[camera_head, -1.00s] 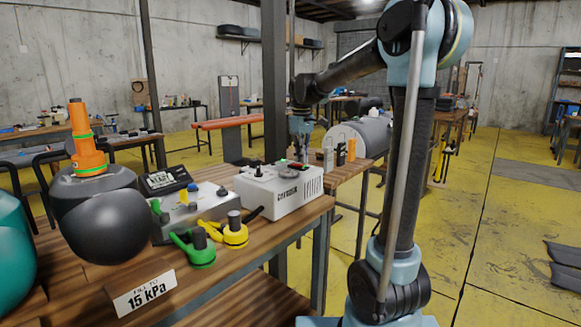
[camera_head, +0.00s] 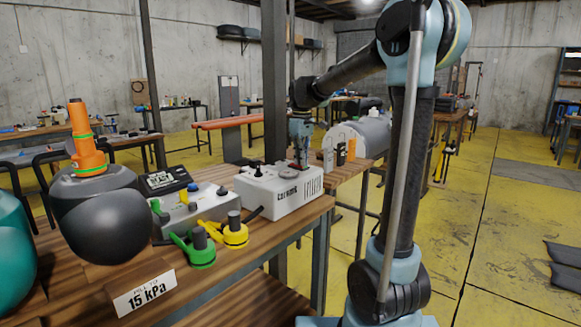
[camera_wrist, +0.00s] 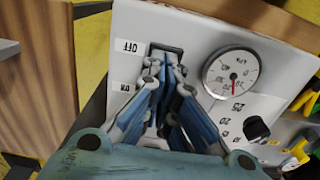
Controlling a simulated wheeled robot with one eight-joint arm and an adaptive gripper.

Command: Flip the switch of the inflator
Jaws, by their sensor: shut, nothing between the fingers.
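In the head view my gripper (camera_head: 300,163) points down at the inflator's far end.
A round gauge (camera_wrist: 232,73) and a black knob (camera_wrist: 257,128) sit beside the switch. A grey box (camera_head: 196,209), green and yellow valve fittings (camera_head: 236,237), and a dark round body with an orange pump (camera_head: 87,152) stand to the left on the bench.

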